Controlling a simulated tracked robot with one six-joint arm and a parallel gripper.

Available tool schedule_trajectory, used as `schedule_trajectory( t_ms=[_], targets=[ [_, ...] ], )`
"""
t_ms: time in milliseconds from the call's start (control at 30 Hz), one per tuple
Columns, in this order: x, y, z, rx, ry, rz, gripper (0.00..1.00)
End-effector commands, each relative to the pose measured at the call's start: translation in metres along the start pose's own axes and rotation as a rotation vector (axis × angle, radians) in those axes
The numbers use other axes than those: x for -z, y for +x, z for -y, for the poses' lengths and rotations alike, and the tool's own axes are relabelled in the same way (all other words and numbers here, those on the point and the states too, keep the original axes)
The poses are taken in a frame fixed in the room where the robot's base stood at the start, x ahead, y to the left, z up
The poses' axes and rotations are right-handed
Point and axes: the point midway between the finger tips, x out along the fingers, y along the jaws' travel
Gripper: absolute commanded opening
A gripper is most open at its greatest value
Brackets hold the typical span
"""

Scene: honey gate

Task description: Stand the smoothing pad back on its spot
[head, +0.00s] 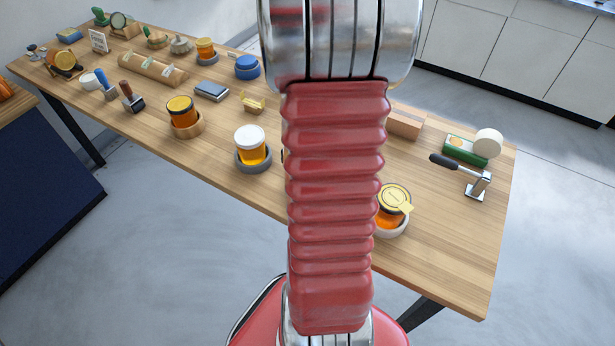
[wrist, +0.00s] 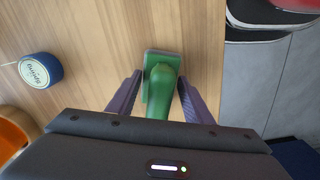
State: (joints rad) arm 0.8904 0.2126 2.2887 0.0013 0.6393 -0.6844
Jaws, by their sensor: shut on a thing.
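The smoothing pad (wrist: 160,85), a green rounded handle on a flat grey-green base, is between the fingers of my gripper (wrist: 160,98) in the wrist view. My gripper is shut on it, over a wooden surface close to its right edge. I cannot tell whether the base touches the wood. My gripper and the pad are not visible in the head view, where my red arm fills the middle. I cannot make out the pad's spot in either view.
A round blue tin (wrist: 41,70) and an orange round thing (wrist: 14,133) are left of the pad. The long table (head: 335,225) carries honey jars, stamps and a hammer-like tool (head: 468,175). A side table's navy front (head: 45,205) shows at left.

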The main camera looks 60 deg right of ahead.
Motion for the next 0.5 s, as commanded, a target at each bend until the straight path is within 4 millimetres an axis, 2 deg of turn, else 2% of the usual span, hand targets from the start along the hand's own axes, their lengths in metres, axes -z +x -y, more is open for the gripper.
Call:
schedule_trajectory(
  t_ms=[100, 133, 433, 500],
  targets=[
    [0.0000, 0.0003, 0.0000, 0.000, 0.000, 0.000, 0.14],
    [0.0000, 0.0003, -0.0001, 0.000, 0.000, 0.000, 0.47],
    [0.0000, 0.0002, -0.0001, 0.000, 0.000, 0.000, 0.68],
    [0.0000, 0.0002, -0.0001, 0.000, 0.000, 0.000, 0.68]
  ],
)
